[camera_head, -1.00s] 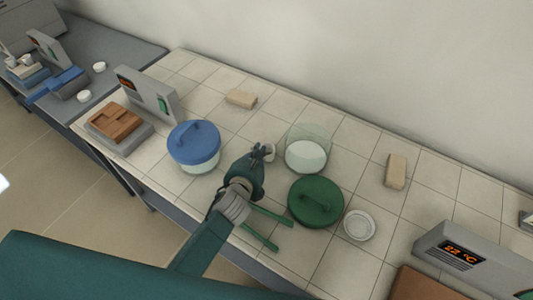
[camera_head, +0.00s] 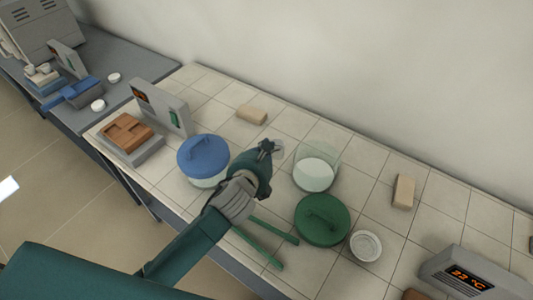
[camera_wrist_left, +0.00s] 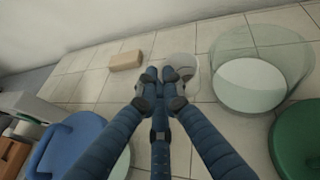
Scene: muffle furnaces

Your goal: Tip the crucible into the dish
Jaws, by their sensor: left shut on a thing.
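My left gripper (camera_head: 268,147) is shut on a small pale crucible. In the left wrist view the fingertips (camera_wrist_left: 160,76) meet at the near left side of the crucible (camera_wrist_left: 185,64); its contents cannot be made out. In the head view the gripper mostly hides it. The gripper is between the blue-lidded jar and the open glass vessel, apart from the dish. A small white round dish (camera_head: 366,246) stands on the tiled bench, right of the green lid, and looks empty. My right gripper is not in view.
An open glass vessel (camera_head: 317,170) with a white plate, a green lid (camera_head: 322,219) and a blue-lidded jar (camera_head: 203,157) stand close by. Two tan blocks (camera_head: 251,115) (camera_head: 403,192) lie farther back. A display unit (camera_head: 463,274) is at lower right.

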